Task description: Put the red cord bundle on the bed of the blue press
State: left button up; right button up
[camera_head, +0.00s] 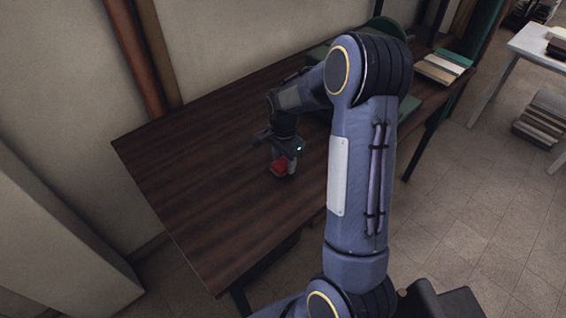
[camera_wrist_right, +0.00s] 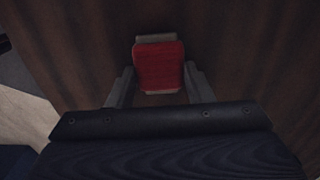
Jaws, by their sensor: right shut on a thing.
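The red cord bundle (camera_head: 280,166) is at my right gripper (camera_head: 286,162), over the dark wooden table. In the right wrist view the bundle (camera_wrist_right: 159,66) is a red block with pale ends, between the two fingers of the right gripper (camera_wrist_right: 159,84). The gripper is shut on it. I cannot tell whether the bundle touches the tabletop. A green press-like machine (camera_head: 322,53) stands at the table's back right, largely hidden behind my right arm. I cannot make out a blue press or its bed. My left gripper is not in view.
The dark wooden table (camera_head: 190,165) is bare to the left of the gripper. Books (camera_head: 440,68) lie at its far right end. A white table (camera_head: 545,45) and a stack of books (camera_head: 541,118) on the floor stand farther right. A wall runs behind the table.

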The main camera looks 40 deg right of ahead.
aim_at(284, 162)
jog(key=shift+r, duration=0.5)
notch_tip(284, 162, up, 2)
jog(key=shift+r, duration=0.2)
jog(key=s+a+r+b, duration=0.2)
jog(key=s+a+r, duration=0.7)
jog(key=s, duration=0.1)
jog(key=shift+s+r, duration=0.3)
jog(key=shift+s, duration=0.1)
